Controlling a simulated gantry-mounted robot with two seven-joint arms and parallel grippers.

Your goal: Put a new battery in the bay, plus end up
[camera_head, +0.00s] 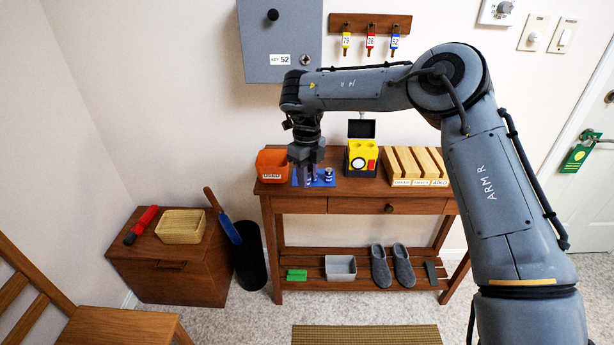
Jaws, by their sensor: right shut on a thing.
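A yellow and black device (361,160) stands on the console table with its dark lid (361,129) up; round openings show in its top. A blue battery stand (320,184) lies to its left, with small blue-and-white batteries (329,174) upright on it. An orange bin labelled for used ones (271,165) stands at the table's left end. My right gripper (306,168) points down over the left part of the blue stand, shut on what looks like a battery, mostly hidden by the fingers. Plus ends are too small to tell. My left gripper is not in view.
A wooden slotted rack (416,166) stands right of the device, partly near my right arm. A grey wall cabinet (280,40) and a key rack (370,24) hang above. The table front (352,206) has a drawer; slippers and a grey bin (341,267) are on the shelf below.

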